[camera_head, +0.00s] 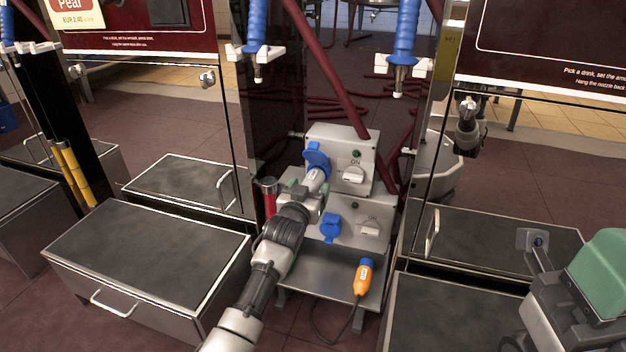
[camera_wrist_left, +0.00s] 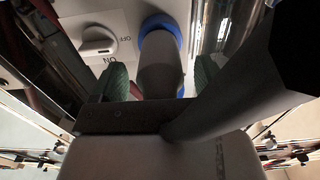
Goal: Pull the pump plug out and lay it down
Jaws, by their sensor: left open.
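A grey plug (camera_head: 317,178) sits in the upper blue-ringed socket (camera_head: 316,155) of the light grey outlet box. My left gripper (camera_head: 310,190) is at this plug, its fingers open. In the left wrist view the plug (camera_wrist_left: 160,66) stands between the two green fingertips (camera_wrist_left: 160,80), with its front end at the blue ring. Whether either finger touches it I cannot tell. At the right edge of the head view is a grey and green part of my right arm (camera_head: 600,270); its fingers cannot be made out clearly.
A lower blue socket (camera_head: 331,228) has a rotary switch beside it. An orange plug with a blue end (camera_head: 363,280) and black cord lies on the metal shelf (camera_head: 310,272). A red cylinder (camera_head: 269,195) stands left of the box. Dark-topped drawer units (camera_head: 150,255) flank it; red hoses hang above.

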